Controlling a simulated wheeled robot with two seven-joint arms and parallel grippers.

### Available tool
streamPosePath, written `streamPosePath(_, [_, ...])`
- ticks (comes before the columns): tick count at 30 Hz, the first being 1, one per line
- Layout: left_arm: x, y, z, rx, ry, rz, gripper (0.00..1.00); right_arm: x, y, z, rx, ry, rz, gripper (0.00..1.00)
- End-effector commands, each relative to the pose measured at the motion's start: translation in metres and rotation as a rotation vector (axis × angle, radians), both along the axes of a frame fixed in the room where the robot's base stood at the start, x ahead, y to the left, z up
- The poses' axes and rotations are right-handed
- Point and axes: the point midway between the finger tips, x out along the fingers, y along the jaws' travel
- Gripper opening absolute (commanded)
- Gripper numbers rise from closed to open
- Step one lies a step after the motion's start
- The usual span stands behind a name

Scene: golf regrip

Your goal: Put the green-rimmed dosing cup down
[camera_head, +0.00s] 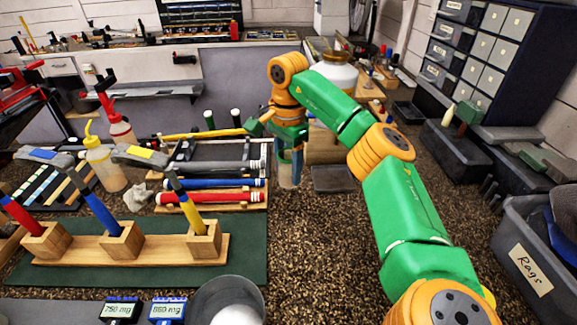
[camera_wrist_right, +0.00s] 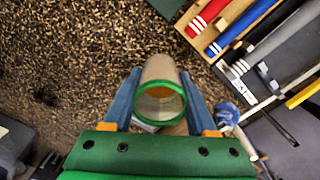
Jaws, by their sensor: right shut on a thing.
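The green-rimmed dosing cup (camera_wrist_right: 161,74) is between the two blue fingers of my right gripper (camera_wrist_right: 164,100). Its green rim faces the wrist camera and its translucent body extends away from it. In the head view my right gripper (camera_head: 290,156) points down over the speckled counter, with the lower part of the cup (camera_head: 288,178) showing below the fingers. The gripper is shut on the cup. I cannot tell whether the cup's base touches the counter. My left gripper is not in view.
A rack with red (camera_head: 210,197) and blue (camera_head: 215,183) grips lies just left of the cup. A metal bowl (camera_head: 228,300) and two displays are at the front. The counter between the mat and the Rags bin (camera_head: 525,265) is largely clear.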

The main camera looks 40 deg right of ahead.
Motion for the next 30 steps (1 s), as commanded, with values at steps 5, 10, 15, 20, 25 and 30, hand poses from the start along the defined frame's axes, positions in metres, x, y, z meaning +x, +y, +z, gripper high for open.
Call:
streamPosePath(5, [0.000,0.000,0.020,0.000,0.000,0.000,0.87,0.018,-0.021,-0.030,-0.002,0.004,-0.002,0.01])
streamPosePath(10, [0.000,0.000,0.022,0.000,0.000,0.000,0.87,0.025,-0.027,-0.042,0.000,0.001,0.000,0.01])
streamPosePath(15, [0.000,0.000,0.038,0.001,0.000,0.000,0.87,0.026,-0.032,-0.065,-0.003,0.006,0.001,0.01])
streamPosePath(20, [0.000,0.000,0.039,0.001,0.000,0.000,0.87,0.027,-0.032,-0.079,-0.003,0.001,0.000,0.01])
streamPosePath(25, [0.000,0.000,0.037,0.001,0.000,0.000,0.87,0.027,-0.032,-0.080,-0.002,0.000,0.000,0.01])
streamPosePath(30, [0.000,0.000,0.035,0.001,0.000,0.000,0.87,0.027,-0.032,-0.083,-0.002,0.000,0.000,0.74])
